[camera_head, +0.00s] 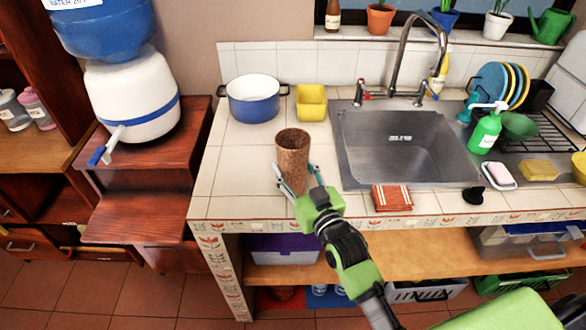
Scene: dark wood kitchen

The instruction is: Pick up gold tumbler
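The gold tumbler (292,152) is a tall, brownish-gold, speckled cup, upright at the front left of the white tiled counter. My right gripper (296,178) comes in from the lower right, with one finger on each side of the tumbler's lower part. The fingers are spread about as wide as the tumbler. I cannot tell whether they press on it or leave a small gap. The tumbler's base is partly hidden by the gripper, so I cannot tell whether it touches the counter. My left gripper is not in view.
A blue pot (252,108) and a yellow container (311,104) stand behind the tumbler. The sink (400,150) is to its right, with a folded orange cloth (392,198) at its front edge. The counter (232,180) is clear left of the tumbler.

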